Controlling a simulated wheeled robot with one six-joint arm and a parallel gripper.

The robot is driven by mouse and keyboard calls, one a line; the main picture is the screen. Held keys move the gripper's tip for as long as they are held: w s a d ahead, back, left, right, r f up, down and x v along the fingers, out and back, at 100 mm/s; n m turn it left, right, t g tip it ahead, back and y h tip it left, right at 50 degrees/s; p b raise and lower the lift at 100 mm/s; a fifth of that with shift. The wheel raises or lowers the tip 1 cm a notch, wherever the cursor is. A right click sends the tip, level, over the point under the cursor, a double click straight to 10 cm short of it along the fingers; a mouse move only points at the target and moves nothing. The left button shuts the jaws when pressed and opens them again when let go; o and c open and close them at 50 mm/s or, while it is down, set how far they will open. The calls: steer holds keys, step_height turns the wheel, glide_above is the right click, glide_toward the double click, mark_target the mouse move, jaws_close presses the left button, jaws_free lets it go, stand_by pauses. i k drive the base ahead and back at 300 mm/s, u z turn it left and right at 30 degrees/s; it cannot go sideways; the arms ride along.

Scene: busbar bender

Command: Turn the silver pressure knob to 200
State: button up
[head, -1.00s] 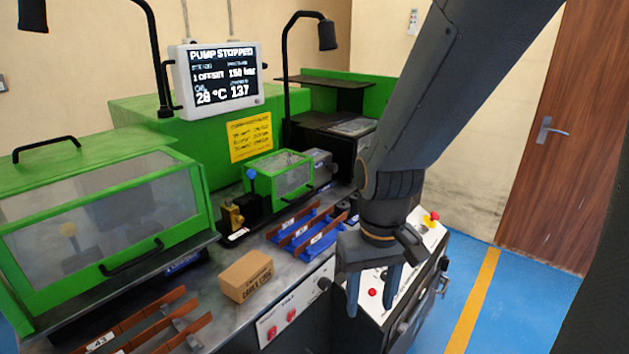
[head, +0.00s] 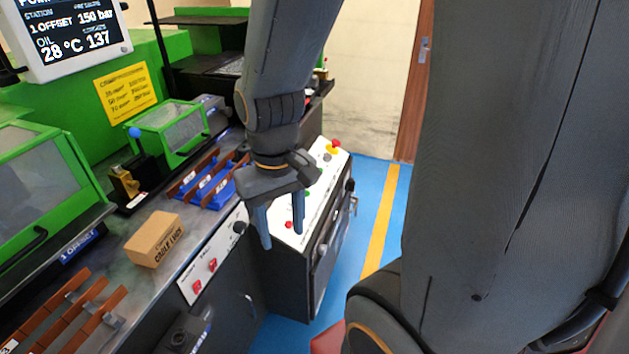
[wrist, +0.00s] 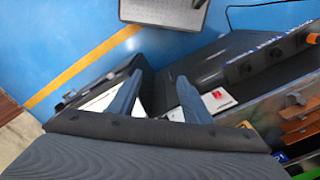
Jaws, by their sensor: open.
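My gripper (head: 281,237) is open and empty, its two fingers pointing down in front of the white control panel (head: 322,185) in the head view. In the wrist view my gripper (wrist: 158,78) shows its fingers spread with nothing between them. A small greyish knob (head: 327,157) sits near the panel's far end, close to a red and yellow button (head: 335,145); I cannot tell if it is the silver pressure knob. My gripper hides part of the panel. The monitor (head: 75,38) reads 150 bar.
A cardboard box (head: 155,240) and copper bars (head: 65,310) lie on the bench. A front plate (head: 210,265) carries red switches and a black knob (head: 240,227). Blue floor (head: 345,245) is clear right of the cabinet.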

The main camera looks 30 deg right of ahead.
mark_target(328, 157)
steer(key=k, duration=1.2)
steer(key=z, duration=0.85)
steer(key=i, duration=1.6)
steer(key=u, duration=0.85)
